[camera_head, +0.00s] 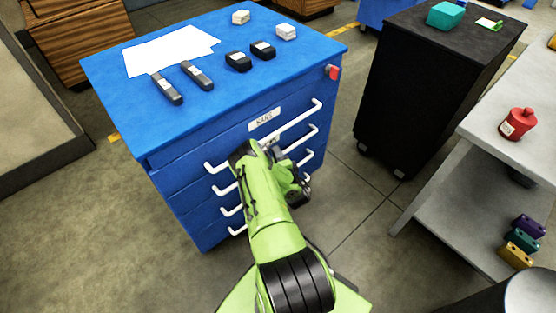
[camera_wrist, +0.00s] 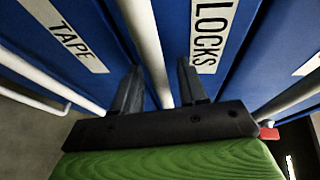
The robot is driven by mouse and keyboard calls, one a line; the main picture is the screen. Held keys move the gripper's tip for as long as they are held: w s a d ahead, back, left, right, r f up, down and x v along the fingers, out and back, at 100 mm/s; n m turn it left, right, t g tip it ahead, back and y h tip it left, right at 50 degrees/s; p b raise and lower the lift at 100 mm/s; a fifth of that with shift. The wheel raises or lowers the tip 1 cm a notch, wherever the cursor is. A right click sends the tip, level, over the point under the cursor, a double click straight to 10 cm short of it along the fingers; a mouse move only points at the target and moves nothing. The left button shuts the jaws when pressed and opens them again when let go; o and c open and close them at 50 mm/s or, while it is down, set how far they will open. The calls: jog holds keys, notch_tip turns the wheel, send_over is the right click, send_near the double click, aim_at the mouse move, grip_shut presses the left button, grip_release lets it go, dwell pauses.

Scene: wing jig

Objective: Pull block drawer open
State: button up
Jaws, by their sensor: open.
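In the wrist view, a blue drawer front with a white label reading "LOCKS" (camera_wrist: 211,32), its start cut off, faces my gripper (camera_wrist: 158,78). This drawer's white bar handle (camera_wrist: 146,42) runs between my two dark fingers. The fingers are apart, one on each side of the bar; I cannot tell if either touches it. In the head view, my gripper (camera_head: 272,147) is at the front of the blue cabinet (camera_head: 190,168). My green arm hides the middle of the drawer fronts and part of the handles. The drawers look closed.
A drawer labelled "TAPE" (camera_wrist: 72,38) is beside this one, with its own white handle (camera_wrist: 35,101). A red part (camera_head: 333,72) sits at the cabinet's upper right corner. A black cabinet (camera_head: 400,100) and a grey bench (camera_head: 480,145) stand to the right.

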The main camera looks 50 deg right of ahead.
grip_shut()
dwell(0.4)
